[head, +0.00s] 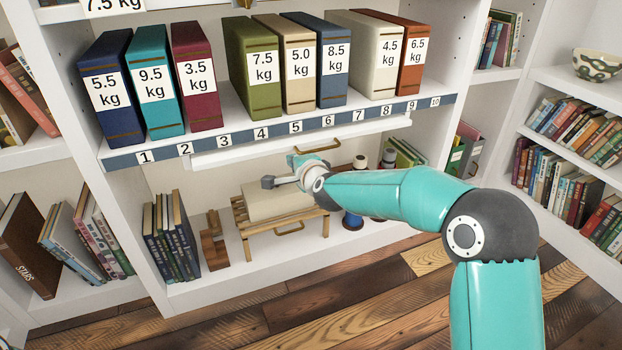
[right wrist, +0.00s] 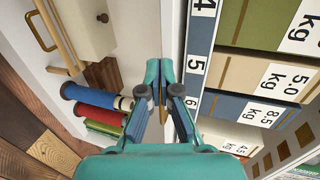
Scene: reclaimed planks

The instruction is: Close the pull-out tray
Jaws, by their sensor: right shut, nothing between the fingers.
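The pull-out tray (head: 235,155) is a long white board under the numbered shelf edge, with its front standing out a little below the strip. A brass handle (head: 320,146) shows on it near the middle. In the right wrist view the shut fingers (right wrist: 163,108) point up beside the tray's white edge (right wrist: 173,35). I cannot tell whether they touch the tray. My left gripper is not in view.
Several weight-marked binders (head: 250,70) stand on the shelf above, behind a numbered strip (head: 223,143). Below are a small wooden stand (head: 245,230) with a cream block, dark books (head: 170,235) and spools (head: 352,218). The shelf space right of my arm is narrow.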

